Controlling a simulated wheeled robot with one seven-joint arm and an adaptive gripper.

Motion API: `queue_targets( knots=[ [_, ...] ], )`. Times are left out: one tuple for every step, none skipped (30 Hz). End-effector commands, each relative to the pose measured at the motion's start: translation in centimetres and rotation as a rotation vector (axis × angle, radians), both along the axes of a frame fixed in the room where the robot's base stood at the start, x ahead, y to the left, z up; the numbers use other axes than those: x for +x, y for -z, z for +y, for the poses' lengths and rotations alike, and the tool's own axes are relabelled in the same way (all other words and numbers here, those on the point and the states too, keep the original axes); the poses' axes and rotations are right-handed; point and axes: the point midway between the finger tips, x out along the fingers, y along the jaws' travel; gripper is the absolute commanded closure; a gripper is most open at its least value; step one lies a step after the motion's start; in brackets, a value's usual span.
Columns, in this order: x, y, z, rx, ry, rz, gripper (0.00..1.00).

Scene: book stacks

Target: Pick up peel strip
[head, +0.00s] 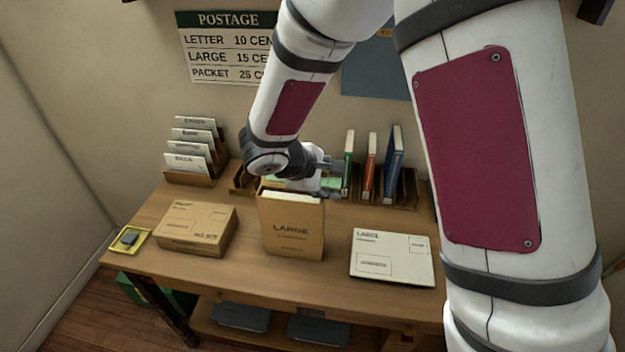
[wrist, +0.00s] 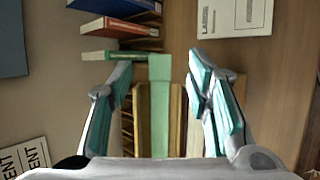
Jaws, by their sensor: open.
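A pale green strip (wrist: 159,105), which looks like the peel strip, runs lengthwise between my fingers in the wrist view. My gripper (wrist: 159,68) is open, with one finger on each side of the strip and a gap on both sides. In the head view my gripper (head: 328,176) is over the back of the table, behind the upright brown LARGE packet (head: 292,228) and left of the books. A pale green patch (head: 332,184) shows beside it there, partly hidden by the gripper.
A green book (head: 348,160), a red book (head: 369,165) and a blue book (head: 393,160) stand in a wooden rack to the right. A brown box (head: 196,229), a flat white packet (head: 392,257) and a yellow tray (head: 119,246) lie on the table (head: 250,272). Cards stand at back left.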

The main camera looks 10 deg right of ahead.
Motion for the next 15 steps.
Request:
queue_targets(
  knots=[
    [0.0,0.5,-0.5,-0.001,0.002,0.004,0.55],
    [0.2,0.7,-0.7,0.0,0.003,0.003,0.55],
    [0.4,1.2,-1.0,-0.001,0.002,0.002,0.55],
    [0.6,1.4,-1.3,-0.001,0.002,0.002,0.55],
    [0.8,1.6,-1.4,-0.001,0.001,0.001,0.55],
    [0.9,1.9,-1.6,-0.001,0.002,0.001,0.55],
    [1.0,2.1,-1.7,0.0,0.002,0.0,0.55],
    [1.1,2.2,-1.8,-0.001,0.001,0.0,0.55],
    [1.2,2.3,-1.8,0.0,0.0,0.0,0.55],
    [1.2,2.3,-1.9,0.0,-0.001,-0.001,0.55],
    [1.2,2.3,-1.9,0.0,-0.001,-0.001,0.55],
    [1.2,2.3,-1.9,0.0,-0.001,-0.001,0.55],
    [1.2,2.3,-1.9,0.0,-0.001,-0.001,0.55],
    [1.2,2.3,-1.9,0.0,-0.001,-0.001,0.55],
    [1.2,2.3,-1.8,0.0,-0.001,-0.001,0.55]
  ],
)
